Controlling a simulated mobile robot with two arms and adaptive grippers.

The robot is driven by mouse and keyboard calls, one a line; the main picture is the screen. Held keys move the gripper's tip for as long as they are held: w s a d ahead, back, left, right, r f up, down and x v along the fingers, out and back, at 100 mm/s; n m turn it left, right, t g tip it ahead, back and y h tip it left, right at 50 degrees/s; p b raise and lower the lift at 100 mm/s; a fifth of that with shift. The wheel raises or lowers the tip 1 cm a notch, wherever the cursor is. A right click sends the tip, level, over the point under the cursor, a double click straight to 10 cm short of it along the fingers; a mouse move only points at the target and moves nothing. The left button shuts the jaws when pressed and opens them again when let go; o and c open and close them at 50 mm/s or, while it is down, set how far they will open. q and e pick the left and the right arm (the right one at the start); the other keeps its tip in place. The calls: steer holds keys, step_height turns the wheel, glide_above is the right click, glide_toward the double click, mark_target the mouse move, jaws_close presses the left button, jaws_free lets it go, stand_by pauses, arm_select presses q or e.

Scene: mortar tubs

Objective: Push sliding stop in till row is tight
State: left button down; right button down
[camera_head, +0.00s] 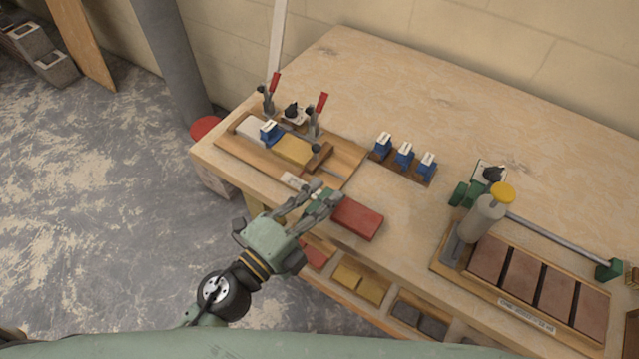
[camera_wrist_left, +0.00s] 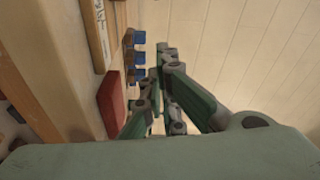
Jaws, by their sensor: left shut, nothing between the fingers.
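A wooden jig (camera_head: 345,162) lies at the table's left end. In it a pale block (camera_head: 251,127), a blue piece (camera_head: 269,131) and a yellow block (camera_head: 293,150) stand in a row. A wooden bar with a dark knob (camera_head: 321,149), apparently the sliding stop, sits at the right end of the yellow block; I cannot tell whether they touch. My left gripper (camera_head: 322,190) is shut and empty, in front of the jig and apart from the stop. Its fingers also show in the wrist view (camera_wrist_left: 163,90).
A red block (camera_head: 357,218) lies close to the right of my left gripper; it shows in the wrist view (camera_wrist_left: 110,102). Three blue pieces (camera_head: 404,155) stand behind. Two red-handled clamps (camera_head: 317,115) rise behind the jig. A tray of brown tiles (camera_head: 523,277) is at right.

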arm_select(q)
steer(key=p+x, duration=0.2)
steer(key=x, duration=0.5)
steer(key=shift+w+d+r, duration=0.1)
steer(key=shift+w+r, duration=0.05)
steer(key=shift+w, duration=0.15)
steer(key=shift+w+a+f+b, duration=0.25)
steer(key=shift+w+a, duration=0.1)
steer(key=shift+a, duration=0.2)
steer(key=shift+w+a+f+b, duration=0.25)
steer(key=shift+w+a, duration=0.1)
steer(key=shift+a, duration=0.2)
steer(key=shift+w+a, duration=0.1)
steer(key=shift+a, duration=0.5)
steer(key=shift+w+a+f, duration=0.1)
steer(key=shift+w+a, duration=0.2)
steer(key=shift+a, duration=0.25)
